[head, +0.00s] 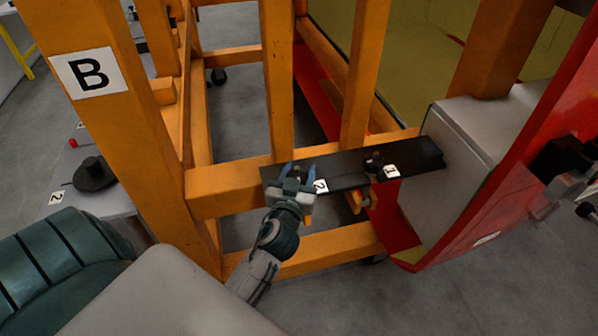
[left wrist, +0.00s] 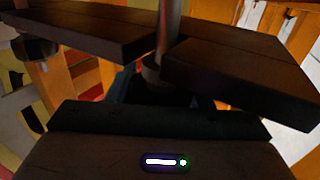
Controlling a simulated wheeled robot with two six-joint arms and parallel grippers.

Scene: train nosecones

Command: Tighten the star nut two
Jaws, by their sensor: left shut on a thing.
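My left gripper (head: 297,171) is at the near edge of the black clamp plates (head: 345,163), just left of the label "2" (head: 319,186). Its blue-tipped fingers are shut around star nut two, which they mostly hide in the head view. In the left wrist view a metal rod (left wrist: 169,25) runs through the gap between the dark plates (left wrist: 240,80). A round collar (left wrist: 152,70) sits around its base, just beyond my gripper's dark body. The nut's star shape is hidden there. My right gripper is not in view.
Another dark nut (head: 373,163) stands by the label "1" (head: 391,171). Orange frame posts (head: 280,75) rise behind the plates, and a "B" sign (head: 89,74) marks the left post. The red nosecone (head: 500,190) and a grey block (head: 440,170) bound the right side.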

